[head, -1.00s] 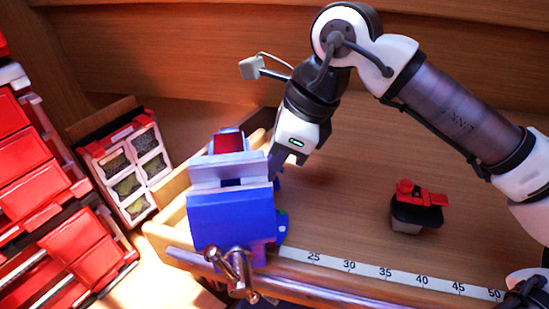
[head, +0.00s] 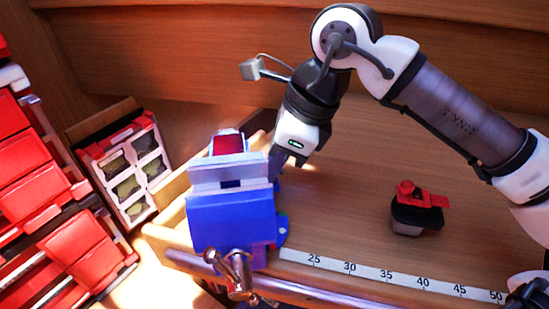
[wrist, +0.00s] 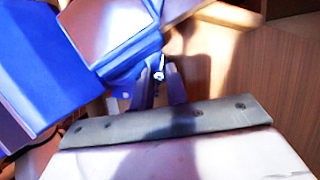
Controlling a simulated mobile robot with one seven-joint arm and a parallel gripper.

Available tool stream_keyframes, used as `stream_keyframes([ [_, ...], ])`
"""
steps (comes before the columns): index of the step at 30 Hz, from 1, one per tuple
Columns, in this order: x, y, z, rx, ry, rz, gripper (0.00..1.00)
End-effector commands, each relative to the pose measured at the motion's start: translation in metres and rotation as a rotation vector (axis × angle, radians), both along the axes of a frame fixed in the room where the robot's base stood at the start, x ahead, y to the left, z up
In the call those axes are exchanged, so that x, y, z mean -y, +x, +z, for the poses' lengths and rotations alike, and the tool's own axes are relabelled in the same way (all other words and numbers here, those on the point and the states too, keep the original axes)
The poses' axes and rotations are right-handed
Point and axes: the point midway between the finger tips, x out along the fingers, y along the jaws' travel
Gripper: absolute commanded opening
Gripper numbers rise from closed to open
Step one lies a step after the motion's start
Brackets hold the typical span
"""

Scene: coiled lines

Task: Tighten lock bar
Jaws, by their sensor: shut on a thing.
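A blue bench vise (head: 232,218) with pale metal jaws stands at the left front corner of the wooden workbench. My gripper (head: 284,165) reaches down close behind its right side, its fingertips partly hidden by the vise in the head view. In the wrist view my gripper (wrist: 159,84) is shut on a small metal piece, which I take to be the lock bar (wrist: 159,75), low beside the blue vise body (wrist: 50,65). Only the bar's small bright end shows between the fingers; the rest is hidden.
The vise's main handle (head: 236,272) hangs over the bench's front edge. A black and red object (head: 418,208) sits on the bench to the right. A ruler strip (head: 385,275) runs along the front. Red bins (head: 45,190) stand at left. The bench's middle is clear.

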Motion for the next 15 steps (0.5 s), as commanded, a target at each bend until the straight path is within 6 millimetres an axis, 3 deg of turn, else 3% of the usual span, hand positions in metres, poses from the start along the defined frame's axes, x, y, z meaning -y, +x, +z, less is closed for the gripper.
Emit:
stream_keyframes([
  [7, -0.0001, 0.0007, 0.0012, 0.003, 0.003, -0.002, 0.00],
  [8, -0.0001, 0.0007, 0.0012, 0.003, 0.003, -0.002, 0.18],
  [9, 0.0000, 0.0006, 0.0010, 0.003, 0.003, -0.001, 0.23],
  [12, 0.0000, 0.0005, 0.0008, 0.002, 0.002, -0.001, 0.36],
  [15, 0.0000, 0.0003, 0.0006, 0.001, 0.001, 0.000, 0.37],
])
